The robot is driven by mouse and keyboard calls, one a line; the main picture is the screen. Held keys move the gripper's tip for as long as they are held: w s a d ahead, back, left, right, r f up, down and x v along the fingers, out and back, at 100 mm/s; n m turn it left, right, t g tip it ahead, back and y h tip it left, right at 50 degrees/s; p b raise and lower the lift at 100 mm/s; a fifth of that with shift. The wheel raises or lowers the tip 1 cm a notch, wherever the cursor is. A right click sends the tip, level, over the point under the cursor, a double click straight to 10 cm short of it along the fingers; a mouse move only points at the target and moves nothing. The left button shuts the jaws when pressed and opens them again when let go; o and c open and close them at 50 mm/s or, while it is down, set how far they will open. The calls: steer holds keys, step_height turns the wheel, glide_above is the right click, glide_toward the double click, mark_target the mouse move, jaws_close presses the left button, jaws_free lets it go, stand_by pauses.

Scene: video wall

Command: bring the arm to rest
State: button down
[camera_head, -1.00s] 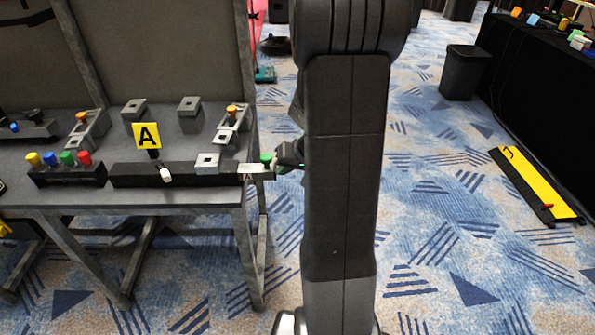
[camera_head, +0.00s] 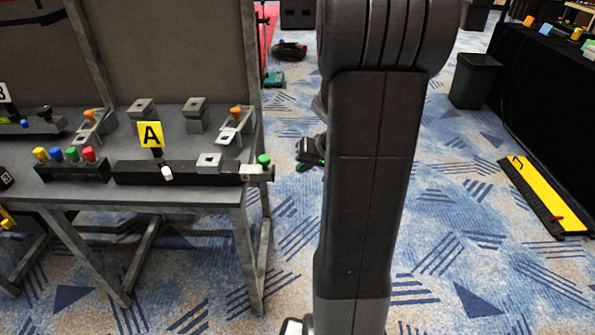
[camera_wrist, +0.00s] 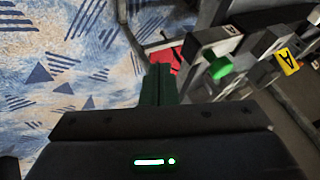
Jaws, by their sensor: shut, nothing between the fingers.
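My gripper (camera_head: 304,166) shows in the head view just left of my large dark arm link, which hides part of it. It is apart from the workbench, to the right of the green knob (camera_head: 264,160) on the bench's right end. In the wrist view my gripper's fingers (camera_wrist: 159,84) are together with nothing between them. The green knob also shows there, to the right of the fingers and apart from them (camera_wrist: 221,68).
The grey workbench (camera_head: 150,196) stands at left with a yellow A sign (camera_head: 151,135) and several coloured knobs. A dark bin (camera_head: 474,80) and a black-draped table (camera_head: 540,90) stand at right. A yellow board (camera_head: 545,195) lies on the floor. Carpet between is clear.

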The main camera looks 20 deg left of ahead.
steer(key=v, duration=0.6)
steer(key=shift+d+r+p, duration=0.25)
steer(key=shift+p, duration=0.05)
